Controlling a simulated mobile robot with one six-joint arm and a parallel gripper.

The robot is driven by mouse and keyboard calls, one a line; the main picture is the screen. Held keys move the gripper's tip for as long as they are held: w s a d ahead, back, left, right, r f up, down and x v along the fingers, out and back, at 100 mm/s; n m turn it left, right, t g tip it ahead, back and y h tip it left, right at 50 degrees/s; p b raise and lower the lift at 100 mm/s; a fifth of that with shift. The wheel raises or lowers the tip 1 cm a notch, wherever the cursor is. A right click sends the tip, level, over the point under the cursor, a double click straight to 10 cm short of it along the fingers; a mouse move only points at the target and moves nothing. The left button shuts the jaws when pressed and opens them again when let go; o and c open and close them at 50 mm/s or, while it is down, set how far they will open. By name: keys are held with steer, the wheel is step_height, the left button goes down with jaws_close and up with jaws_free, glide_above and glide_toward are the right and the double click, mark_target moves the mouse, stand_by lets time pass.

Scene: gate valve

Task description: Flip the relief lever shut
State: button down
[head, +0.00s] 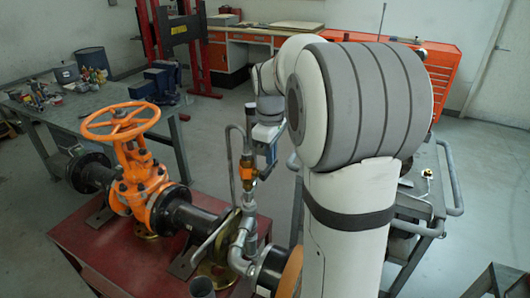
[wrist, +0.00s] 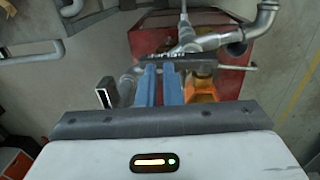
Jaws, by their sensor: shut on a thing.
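The orange relief valve body (head: 247,172) sits on a thin upright pipe in the head view, and an orange part of it shows in the wrist view (wrist: 201,90). My gripper (head: 268,160) is just to the right of this body, pointing down. In the wrist view, the two blue fingers of my gripper (wrist: 160,68) are close together. They are shut on the relief lever, which is mostly hidden by the fingers. A dark bar with pale marks (wrist: 178,57) lies across the fingertips. The lever's exact angle cannot be told.
A large orange gate valve with a handwheel (head: 120,122) stands to the left on the red stand (head: 110,255). Grey pipework (head: 240,240) rises close below my gripper. A workbench (head: 95,115) with tools is at the back left, and a cart (head: 415,195) is at the right.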

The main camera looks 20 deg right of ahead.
steer(key=shift+s+d+p, duration=0.1)
steer(key=shift+d+p, duration=0.1)
steer(key=shift+p, duration=0.15)
steer(key=shift+d+r, duration=0.2)
steer(key=shift+d, duration=0.05)
step_height(320, 180, up, 14)
steer(key=p, duration=0.2)
steer(key=s+a+f+m+t, duration=0.1)
steer(key=s+a+f+m, duration=0.3)
steer(key=s, duration=0.6)
steer(key=s+a+f+m+t, duration=0.1)
steer(key=s+a+f+m, duration=0.3)
steer(key=s+a+f, duration=0.3)
steer(key=s+f, duration=0.2)
steer(key=s, duration=0.2)
steer(key=shift+s+a+f+t+y, duration=0.25)
steer(key=shift+a+t+y, duration=0.05)
